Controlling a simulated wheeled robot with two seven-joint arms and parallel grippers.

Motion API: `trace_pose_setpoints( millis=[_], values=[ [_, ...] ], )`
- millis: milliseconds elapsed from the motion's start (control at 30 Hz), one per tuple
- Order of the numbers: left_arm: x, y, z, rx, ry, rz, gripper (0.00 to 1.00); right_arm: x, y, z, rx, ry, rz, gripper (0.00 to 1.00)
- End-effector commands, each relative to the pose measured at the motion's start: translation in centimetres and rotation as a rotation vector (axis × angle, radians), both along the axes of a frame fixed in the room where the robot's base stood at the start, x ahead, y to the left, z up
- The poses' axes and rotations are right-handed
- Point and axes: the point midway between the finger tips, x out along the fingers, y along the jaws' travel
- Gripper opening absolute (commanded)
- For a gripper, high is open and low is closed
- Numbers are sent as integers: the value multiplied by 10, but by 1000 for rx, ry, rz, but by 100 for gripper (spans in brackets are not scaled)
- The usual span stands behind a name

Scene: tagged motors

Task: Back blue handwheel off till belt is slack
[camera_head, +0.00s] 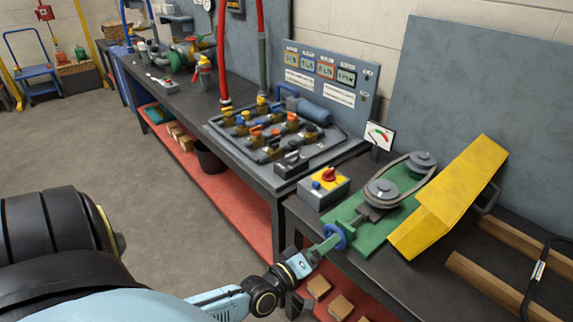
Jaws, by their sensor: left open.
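The blue handwheel (340,231) sits at the near end of the tensioner on a green base plate (369,238). A dark belt (395,164) runs around a near grey pulley (381,192) and a far grey pulley (422,159). I cannot tell how tight it is. A small dial gauge (379,134) with a coloured scale stands behind the pulleys; its reading is too small to tell. My left gripper (325,247) is open, with its fingers at the handwheel's near side and partly over it. I cannot tell whether they touch. My right gripper is out of view.
A yellow guard (449,198) stands tilted right of the pulleys. A switch box (323,188) with a red knob sits left of them. Wooden rails (509,242) lie at the right. A valve manifold board (290,139) fills the bench behind. Open floor lies left.

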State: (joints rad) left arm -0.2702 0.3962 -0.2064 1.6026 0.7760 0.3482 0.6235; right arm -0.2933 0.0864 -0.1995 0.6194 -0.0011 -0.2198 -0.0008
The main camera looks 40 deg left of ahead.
Motion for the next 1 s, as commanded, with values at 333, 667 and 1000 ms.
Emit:
trace_pose_setpoints(
  millis=[333,667,1000],
  values=[
    [-21,3,8,4,-18,0,91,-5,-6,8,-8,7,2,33],
    [-44,6,9,5,-21,3,91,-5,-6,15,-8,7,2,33],
    [-67,8,9,5,-22,2,91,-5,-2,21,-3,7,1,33]
  ],
)
